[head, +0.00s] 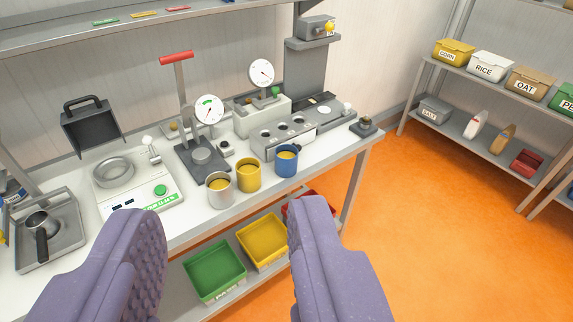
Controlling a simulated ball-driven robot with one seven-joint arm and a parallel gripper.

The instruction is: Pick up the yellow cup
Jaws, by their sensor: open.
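The yellow cup (249,176) stands upright on the bench, between a white-grey cup (220,190) on its left and a blue cup (286,161) on its right.
Behind the cups stand a red-handled press (199,155), a grey block with round holes (284,132) and dial gauges. A scale (135,190) sits to the left. Green (214,272) and yellow (262,240) bins are on the lower shelf. Orange floor (440,230) is open at right.

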